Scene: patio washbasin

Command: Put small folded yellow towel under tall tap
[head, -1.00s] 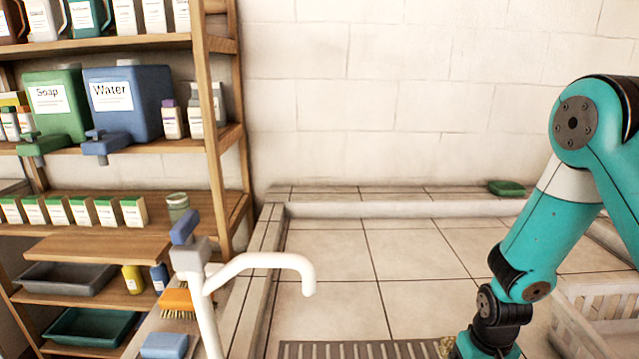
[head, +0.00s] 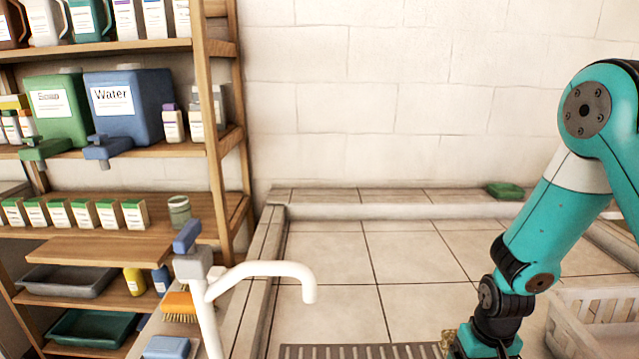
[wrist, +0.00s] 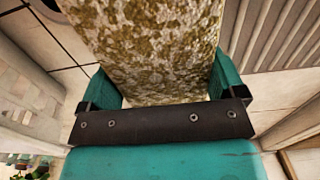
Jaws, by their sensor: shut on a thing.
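The tall tap (head: 262,268) is white with a blue lever and stands at the lower middle of the head view. Its spout curves right and ends pointing down. My gripper (wrist: 162,78) is shut on a mottled yellow-olive thing, which looks like the folded yellow towel (wrist: 150,40), between its two teal fingers in the wrist view. A sliver of the towel (head: 447,343) shows at the bottom edge of the head view. The gripper is well to the right of the spout, and its fingertips are mostly hidden there.
A grey slatted grate (head: 350,351) lies on the tiled basin floor below right of the spout. A white slotted crate (head: 595,318) stands at right. A low ledge carries a green block (head: 504,190). Shelves with a green soap jug (head: 55,107) and blue water jug (head: 128,103) stand left.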

